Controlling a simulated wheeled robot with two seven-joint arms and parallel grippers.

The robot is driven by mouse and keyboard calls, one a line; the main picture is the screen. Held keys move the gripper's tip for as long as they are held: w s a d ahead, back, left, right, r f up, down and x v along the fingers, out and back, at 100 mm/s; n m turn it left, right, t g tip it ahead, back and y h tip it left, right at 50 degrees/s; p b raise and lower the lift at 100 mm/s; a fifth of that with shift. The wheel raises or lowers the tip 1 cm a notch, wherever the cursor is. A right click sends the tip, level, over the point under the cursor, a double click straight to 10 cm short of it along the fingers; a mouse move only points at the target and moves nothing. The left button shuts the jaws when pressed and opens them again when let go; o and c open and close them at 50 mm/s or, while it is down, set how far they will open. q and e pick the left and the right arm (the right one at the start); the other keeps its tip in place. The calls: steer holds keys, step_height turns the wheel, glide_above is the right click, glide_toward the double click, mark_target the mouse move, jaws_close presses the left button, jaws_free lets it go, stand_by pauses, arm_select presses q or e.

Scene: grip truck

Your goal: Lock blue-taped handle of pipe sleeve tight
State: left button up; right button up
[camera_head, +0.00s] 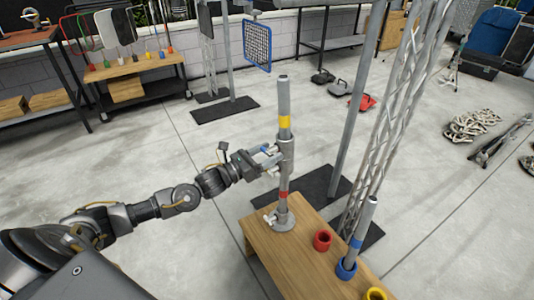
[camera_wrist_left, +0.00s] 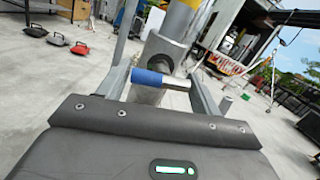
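A grey pipe with yellow tape (camera_head: 284,121) stands upright in a pipe sleeve (camera_head: 287,152). Below the sleeve is a post with red tape (camera_head: 283,195) on a round base on the wooden table (camera_head: 305,275). The blue-taped handle (camera_wrist_left: 160,78) sticks out sideways in front of the sleeve (camera_wrist_left: 162,52) in the left wrist view. My left gripper (camera_head: 270,158) is at sleeve height, with its fingers wide apart on either side of the handle. Whether a finger touches the handle I cannot tell. My right gripper is not in view.
A red ring (camera_head: 322,240), a blue ring (camera_head: 346,269) holding a blue-taped pipe (camera_head: 361,228), and a yellow ring (camera_head: 376,294) are on the table. A metal truss (camera_head: 395,110) rises close behind. A shelf cart (camera_head: 135,75) stands back left. Open floor lies left of the table.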

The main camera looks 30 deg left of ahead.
arm_select(q)
steer(key=shift+o, duration=1)
steer(key=v, duration=1.1)
steer(key=shift+w, duration=0.1)
